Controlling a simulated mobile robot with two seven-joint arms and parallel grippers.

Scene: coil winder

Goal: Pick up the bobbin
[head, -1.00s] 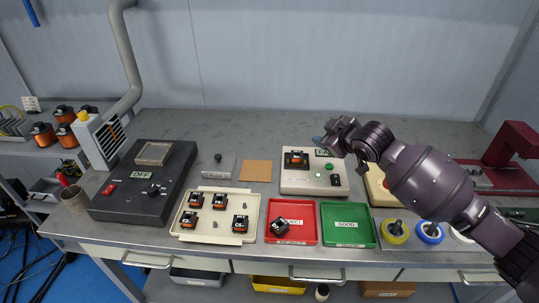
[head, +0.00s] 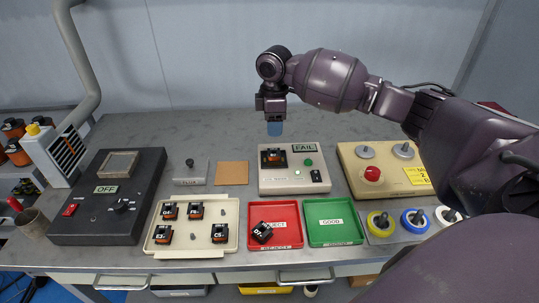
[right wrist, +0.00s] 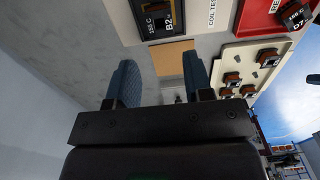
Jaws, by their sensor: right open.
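A black and copper bobbin (head: 273,158) sits in the coil tester (head: 292,186), whose display reads FAIL. In the right wrist view this bobbin (right wrist: 159,18) shows at the top edge with a B2 label. Several similar bobbins (head: 196,210) stand in the cream tray (head: 190,251); another bobbin (head: 262,232) lies tilted in the red reject tray (head: 286,209). My right gripper (head: 275,128) is open and empty, pointing down above the bench behind the tester. Its two blue fingers (right wrist: 160,84) are apart with nothing between them. My left gripper is not in view.
A green GOOD tray (head: 332,210) is empty. A black box marked OFF (head: 85,222) stands left, and a cream machine with a red knob (head: 400,183) stands right. Wire spools (head: 413,221) sit front right. The back of the bench is mostly clear.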

